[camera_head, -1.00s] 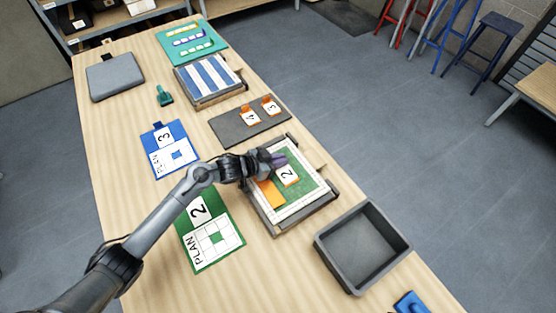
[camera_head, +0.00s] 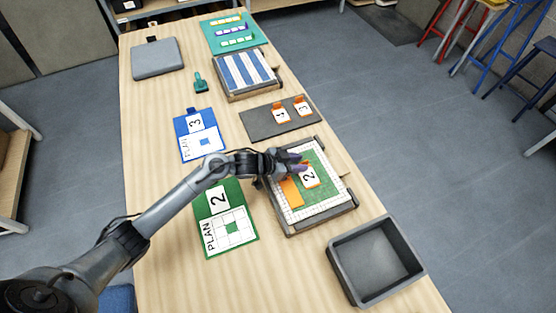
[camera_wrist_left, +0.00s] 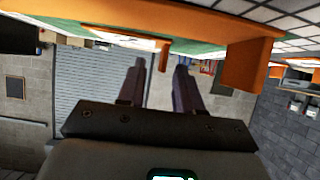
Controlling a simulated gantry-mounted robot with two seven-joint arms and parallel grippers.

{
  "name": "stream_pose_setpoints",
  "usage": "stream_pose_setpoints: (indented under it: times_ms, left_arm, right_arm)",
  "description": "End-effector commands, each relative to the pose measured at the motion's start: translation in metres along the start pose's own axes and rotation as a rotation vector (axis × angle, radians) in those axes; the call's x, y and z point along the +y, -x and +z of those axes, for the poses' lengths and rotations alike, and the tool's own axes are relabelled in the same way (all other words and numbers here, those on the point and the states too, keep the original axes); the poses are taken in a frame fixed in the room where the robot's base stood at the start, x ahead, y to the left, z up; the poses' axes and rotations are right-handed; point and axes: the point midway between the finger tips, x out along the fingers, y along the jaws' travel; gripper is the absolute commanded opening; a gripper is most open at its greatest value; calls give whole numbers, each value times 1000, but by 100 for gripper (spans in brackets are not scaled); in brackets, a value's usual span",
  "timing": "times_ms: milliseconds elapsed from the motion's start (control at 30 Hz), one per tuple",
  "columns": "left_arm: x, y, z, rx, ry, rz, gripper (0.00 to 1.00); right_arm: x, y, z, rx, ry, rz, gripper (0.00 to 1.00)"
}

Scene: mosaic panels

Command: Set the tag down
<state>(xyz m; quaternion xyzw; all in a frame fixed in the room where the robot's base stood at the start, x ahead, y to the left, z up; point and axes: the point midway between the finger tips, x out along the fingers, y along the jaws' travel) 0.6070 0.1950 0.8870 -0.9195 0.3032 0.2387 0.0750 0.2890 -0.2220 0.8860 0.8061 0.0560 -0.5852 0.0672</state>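The orange-edged tag (camera_head: 310,176) with a black 2 on white lies on the green and white mosaic panel (camera_head: 327,206), in the head view. My left gripper (camera_head: 298,161) is at the tag's far-left edge, low over the panel. In the left wrist view, the fingers (camera_wrist_left: 161,70) stand apart, with a narrow orange tab (camera_wrist_left: 163,54) of the tag showing near the gap between their tips. Whether a finger touches the tab cannot be told. My right gripper is not in view.
An orange block (camera_head: 291,192) sits on the panel left of the tag. Tags 4 (camera_head: 281,115) and 3 (camera_head: 303,107) stand on a dark board (camera_head: 262,128). A green plan card (camera_head: 228,239) lies left of the panel, an empty grey bin (camera_head: 345,271) at lower right.

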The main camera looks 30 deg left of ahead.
Motion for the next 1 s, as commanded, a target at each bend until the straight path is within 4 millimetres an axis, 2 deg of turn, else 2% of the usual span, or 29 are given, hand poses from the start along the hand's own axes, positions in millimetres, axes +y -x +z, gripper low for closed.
stream_pose_setpoints:
  times_ms: [100,300,500,667,867,1000]
  left_arm:
    - [-1,27,-3,1,-2,-1,35]
    - [0,63,-4,2,-2,-1,35]
    - [-1,85,-5,5,0,-1,35]
    - [2,91,-4,4,-1,-6,35]
    - [30,90,11,-44,-12,-107,35]
    - [63,105,34,-156,15,-243,35]
  right_arm:
    - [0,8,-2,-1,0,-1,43]
    - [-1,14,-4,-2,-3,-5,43]
    - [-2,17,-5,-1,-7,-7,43]
    - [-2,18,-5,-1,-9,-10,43]
    - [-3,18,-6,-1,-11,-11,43]
    - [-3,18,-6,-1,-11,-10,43]
